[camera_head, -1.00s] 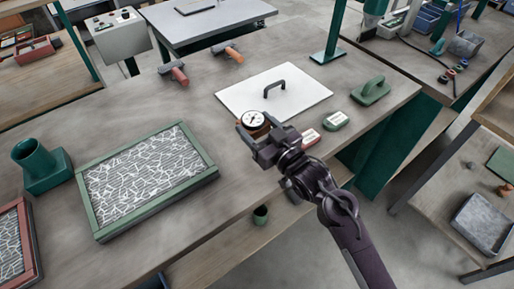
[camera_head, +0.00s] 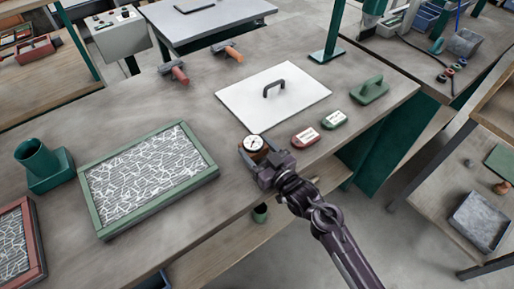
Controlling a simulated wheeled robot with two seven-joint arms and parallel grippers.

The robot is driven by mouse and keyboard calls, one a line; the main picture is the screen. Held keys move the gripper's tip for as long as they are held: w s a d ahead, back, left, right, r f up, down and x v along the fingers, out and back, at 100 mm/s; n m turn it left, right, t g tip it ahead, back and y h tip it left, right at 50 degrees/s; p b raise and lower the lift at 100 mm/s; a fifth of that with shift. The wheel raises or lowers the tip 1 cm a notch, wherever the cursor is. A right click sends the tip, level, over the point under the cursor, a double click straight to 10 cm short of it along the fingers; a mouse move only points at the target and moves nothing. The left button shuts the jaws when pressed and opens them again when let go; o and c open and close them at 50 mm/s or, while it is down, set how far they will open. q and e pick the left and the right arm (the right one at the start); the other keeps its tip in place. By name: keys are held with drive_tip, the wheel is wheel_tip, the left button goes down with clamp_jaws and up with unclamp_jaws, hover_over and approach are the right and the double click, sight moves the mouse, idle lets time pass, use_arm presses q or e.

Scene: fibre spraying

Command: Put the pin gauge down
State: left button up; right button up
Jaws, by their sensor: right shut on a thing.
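The pin gauge (camera_head: 254,142) has a round white dial face with a dark needle. My right gripper (camera_head: 256,155) is shut on it, near the front edge of the workbench (camera_head: 215,60). The dial faces up. The gripper hides the gauge's lower part, so I cannot tell whether it touches the bench top. My left gripper does not show.
A white plate with a dark handle (camera_head: 274,96) lies just behind the gauge. A red labelled block (camera_head: 305,137), a green labelled block (camera_head: 334,120) and a green handled tool (camera_head: 370,90) lie to the right. A green-framed fibre tray (camera_head: 205,178) lies left.

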drive_tip(key=shift+f, duration=0.15)
drive_tip(key=o, duration=1.1)
